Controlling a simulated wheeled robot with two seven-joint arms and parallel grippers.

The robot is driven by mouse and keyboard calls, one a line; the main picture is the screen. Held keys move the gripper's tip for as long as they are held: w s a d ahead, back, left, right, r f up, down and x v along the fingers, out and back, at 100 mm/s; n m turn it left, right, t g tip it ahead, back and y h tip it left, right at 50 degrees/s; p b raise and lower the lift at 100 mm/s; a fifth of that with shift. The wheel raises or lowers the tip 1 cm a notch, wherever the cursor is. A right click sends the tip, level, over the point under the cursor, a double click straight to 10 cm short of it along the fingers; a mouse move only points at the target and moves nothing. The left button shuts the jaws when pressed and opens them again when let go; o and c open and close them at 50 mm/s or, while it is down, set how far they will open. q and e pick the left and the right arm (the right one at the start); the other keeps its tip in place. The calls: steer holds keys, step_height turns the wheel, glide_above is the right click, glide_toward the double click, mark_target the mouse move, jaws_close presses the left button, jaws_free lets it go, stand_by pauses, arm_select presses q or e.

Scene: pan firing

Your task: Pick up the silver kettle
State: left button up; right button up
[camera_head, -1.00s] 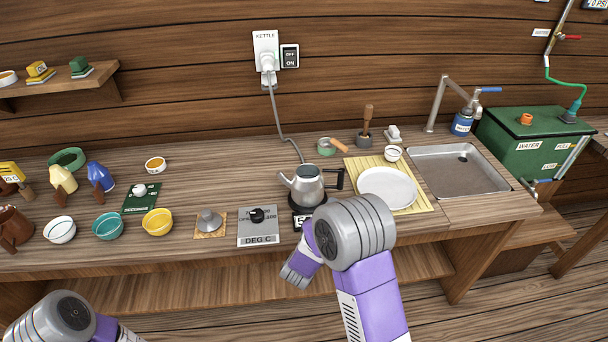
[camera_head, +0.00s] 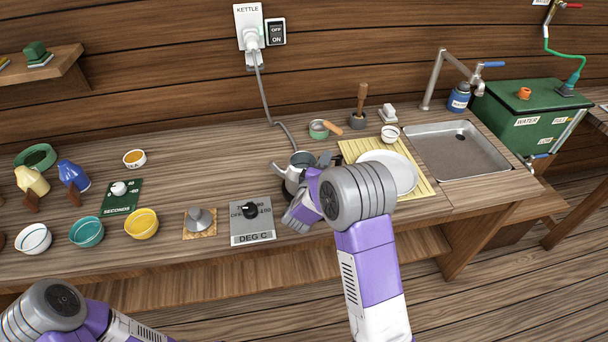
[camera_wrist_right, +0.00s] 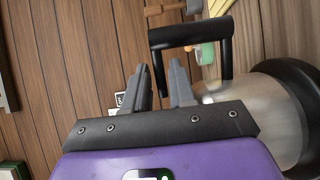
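The silver kettle (camera_head: 290,178) stands on the counter behind the DEG C panel, spout to the left.
A white plate (camera_head: 394,172) on a yellow slatted mat (camera_head: 425,187) lies to the right, before the sink (camera_head: 455,150). The DEG C panel (camera_head: 252,220) is at the front left. A grey cord (camera_head: 266,105) runs from the wall plug down behind the kettle.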

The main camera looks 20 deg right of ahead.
jaws_close()
steer(key=shift+r, duration=0.1)
stand_by(1.3)
